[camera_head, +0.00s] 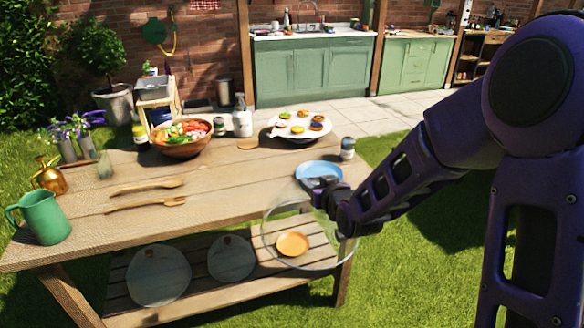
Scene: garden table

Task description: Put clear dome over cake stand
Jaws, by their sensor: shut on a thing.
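The clear dome (281,222) hangs off the table's front right edge, held by my gripper (319,188). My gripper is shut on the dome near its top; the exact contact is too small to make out. The white cake stand (276,133) is at the back right of the table, with several small cakes on it. The dome is in front of the stand and well apart from it. The stand's base is mostly hidden.
A salad bowl (181,149), pump bottle (242,122), wooden utensils (146,187) and green pitcher (44,218) stand leftward. An orange dish (292,243) shows through the dome.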

